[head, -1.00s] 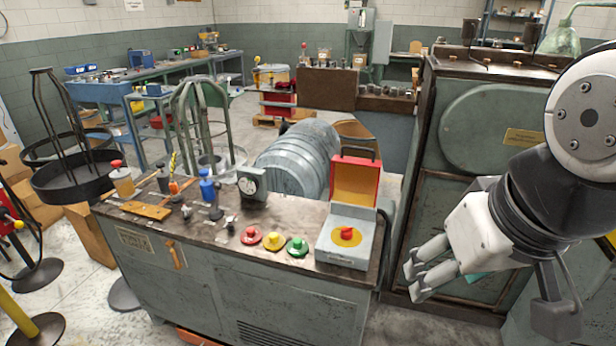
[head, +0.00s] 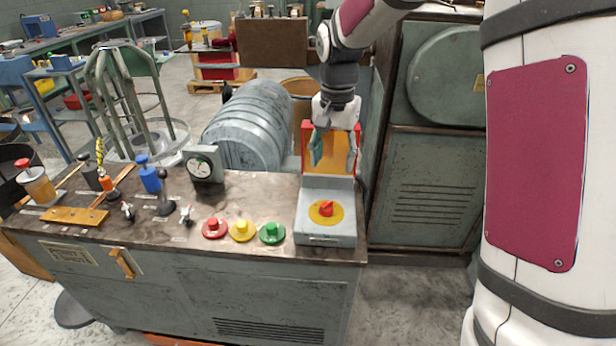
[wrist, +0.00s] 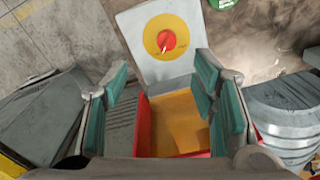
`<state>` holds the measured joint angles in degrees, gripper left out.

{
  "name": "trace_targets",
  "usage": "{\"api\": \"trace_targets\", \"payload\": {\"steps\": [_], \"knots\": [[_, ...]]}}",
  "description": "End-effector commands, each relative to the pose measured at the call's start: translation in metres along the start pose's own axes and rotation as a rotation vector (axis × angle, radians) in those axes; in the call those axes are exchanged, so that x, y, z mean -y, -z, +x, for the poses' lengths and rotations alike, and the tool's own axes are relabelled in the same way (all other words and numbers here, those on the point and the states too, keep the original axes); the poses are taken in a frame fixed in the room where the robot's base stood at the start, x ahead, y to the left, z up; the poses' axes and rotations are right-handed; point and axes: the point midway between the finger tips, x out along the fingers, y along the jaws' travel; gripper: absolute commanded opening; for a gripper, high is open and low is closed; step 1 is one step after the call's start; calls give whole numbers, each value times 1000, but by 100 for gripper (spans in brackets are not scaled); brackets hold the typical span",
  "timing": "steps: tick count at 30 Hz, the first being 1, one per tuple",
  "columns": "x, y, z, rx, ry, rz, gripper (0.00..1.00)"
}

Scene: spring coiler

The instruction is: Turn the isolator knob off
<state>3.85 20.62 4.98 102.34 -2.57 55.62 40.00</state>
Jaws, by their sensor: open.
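The red isolator knob (head: 326,208) sits on a yellow disc on top of a grey box (head: 325,236) at the right end of the bench. The box's red and yellow lid (head: 344,150) stands open behind the knob. My gripper (head: 332,158) is open and empty, pointing down in front of the lid, above and behind the knob. In the wrist view the knob (wrist: 166,41) shows beyond the open teal-padded fingers (wrist: 160,105), with a white mark on it. The fingers are apart from the knob.
Red (head: 215,228), yellow (head: 242,230) and green (head: 271,232) push buttons stand left of the box. A dial gauge (head: 204,164) and several levers are farther left. A ribbed grey drum (head: 247,128) is behind the bench, and a tall green cabinet (head: 430,190) is to the right.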

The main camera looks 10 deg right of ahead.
Motion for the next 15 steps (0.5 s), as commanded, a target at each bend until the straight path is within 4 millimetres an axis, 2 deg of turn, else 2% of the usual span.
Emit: {"api": "trace_targets", "payload": {"steps": [1,6,11,15], "knots": [[4,6,11,12,-6,16,53],[11,13,26,25,-12,47,53],[10,12,39,27,-15,49,53],[9,11,64,29,-16,49,53]]}}
